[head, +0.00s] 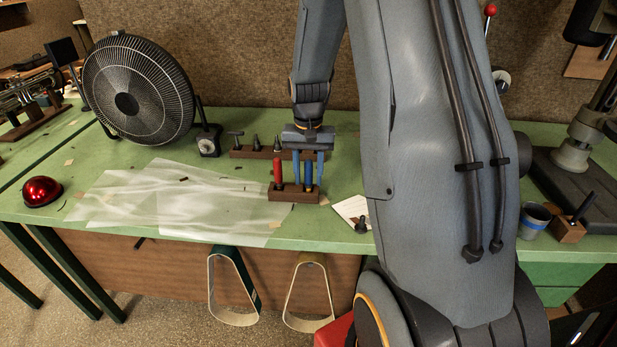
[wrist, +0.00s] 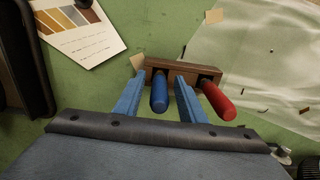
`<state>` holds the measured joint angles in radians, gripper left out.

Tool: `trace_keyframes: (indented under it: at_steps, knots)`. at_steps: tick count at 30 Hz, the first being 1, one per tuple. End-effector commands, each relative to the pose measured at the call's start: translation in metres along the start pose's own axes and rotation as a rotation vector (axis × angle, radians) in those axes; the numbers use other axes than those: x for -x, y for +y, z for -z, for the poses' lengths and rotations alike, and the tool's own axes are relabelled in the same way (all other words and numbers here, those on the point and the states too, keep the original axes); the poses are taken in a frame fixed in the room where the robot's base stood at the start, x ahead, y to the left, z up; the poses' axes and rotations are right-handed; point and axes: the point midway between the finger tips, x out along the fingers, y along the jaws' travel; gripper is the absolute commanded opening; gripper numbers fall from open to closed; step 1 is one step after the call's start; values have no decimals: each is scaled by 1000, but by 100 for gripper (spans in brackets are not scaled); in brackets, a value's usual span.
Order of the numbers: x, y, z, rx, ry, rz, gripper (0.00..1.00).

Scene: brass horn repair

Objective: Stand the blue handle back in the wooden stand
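The blue handle (head: 308,174) stands upright at the right end of the small wooden stand (head: 293,196). In the wrist view the blue handle (wrist: 160,95) has its lower end at a socket of the stand (wrist: 191,69). My gripper (head: 308,181) points down over it, one blue finger on each side. The wrist view shows green gaps between the handle and both fingers of my gripper (wrist: 159,79), so it is open around the handle. The exact seating depth is hidden. A red handle (head: 277,174) stands at the stand's other end.
A longer wooden rack (head: 247,153) with dark tools stands behind. Translucent sheets (head: 160,205) cover the bench to the left, with a fan (head: 137,90) and a red dome (head: 42,191) beyond. A printed card (wrist: 80,30) and a dark small part (head: 361,225) lie to the right.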

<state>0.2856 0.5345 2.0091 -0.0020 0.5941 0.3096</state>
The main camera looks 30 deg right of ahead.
Motion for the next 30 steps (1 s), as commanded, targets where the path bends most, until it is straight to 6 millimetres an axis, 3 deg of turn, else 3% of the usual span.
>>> trace_keyframes:
  at_steps: [19,25,30]
  knots:
    - [104,0,1,0,2,1,37]
    - [111,-5,-9,27,4,2,37]
    - [90,-26,-62,180,35,13,37]
